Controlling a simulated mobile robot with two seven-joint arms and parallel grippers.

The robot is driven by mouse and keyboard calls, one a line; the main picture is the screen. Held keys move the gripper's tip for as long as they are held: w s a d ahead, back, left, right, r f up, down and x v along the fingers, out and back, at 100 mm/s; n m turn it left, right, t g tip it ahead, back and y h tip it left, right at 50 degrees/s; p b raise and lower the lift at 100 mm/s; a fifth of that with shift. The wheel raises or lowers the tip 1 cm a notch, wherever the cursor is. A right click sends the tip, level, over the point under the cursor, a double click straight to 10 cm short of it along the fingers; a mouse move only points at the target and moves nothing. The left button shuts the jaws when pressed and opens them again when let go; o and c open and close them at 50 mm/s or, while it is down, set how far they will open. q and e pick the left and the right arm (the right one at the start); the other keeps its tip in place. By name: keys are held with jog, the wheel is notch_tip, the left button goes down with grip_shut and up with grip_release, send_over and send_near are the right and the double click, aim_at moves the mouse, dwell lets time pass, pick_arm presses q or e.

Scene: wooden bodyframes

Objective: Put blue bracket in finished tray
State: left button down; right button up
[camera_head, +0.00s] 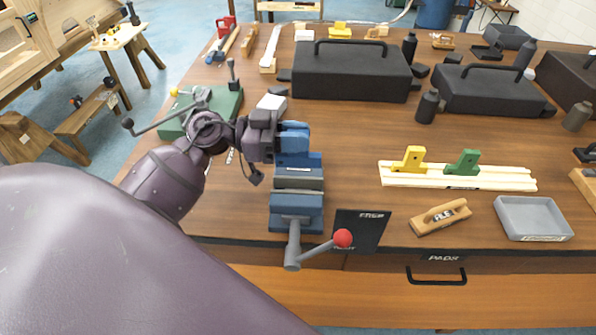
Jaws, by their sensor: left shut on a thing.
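My left gripper (280,138) reaches in from the left and is shut on the blue bracket (295,135), just behind and above the blue vise (297,212). The bracket is partly hidden by the gripper, and I cannot tell whether it touches the vise. A shallow grey tray (535,215) with a label on its front sits at the right front of the bench; it looks empty and its label is too small to read surely. My right gripper is not in view.
A yellow bracket (410,158) and a green bracket (464,162) stand on a pale wooden rail (510,179). A wooden plane (441,217) and a dark pad (361,232) lie between vise and tray. Black toolboxes (350,75) stand behind. The vise handle has a red knob (343,238).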

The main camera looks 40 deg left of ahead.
aim_at(297, 166)
pick_arm(q)
notch_tip(297, 166, down, 4)
jog(key=shift+f+b, duration=0.1)
jog(key=shift+b, duration=0.2)
notch_tip(297, 166, down, 2)
jog(key=shift+f, duration=0.1)
jog(key=shift+s+f, duration=0.1)
jog(key=shift+f, duration=0.25)
jog(key=shift+d+f+p, duration=0.1)
jog(key=shift+f+p, duration=0.2)
jog(key=shift+f, duration=0.5)
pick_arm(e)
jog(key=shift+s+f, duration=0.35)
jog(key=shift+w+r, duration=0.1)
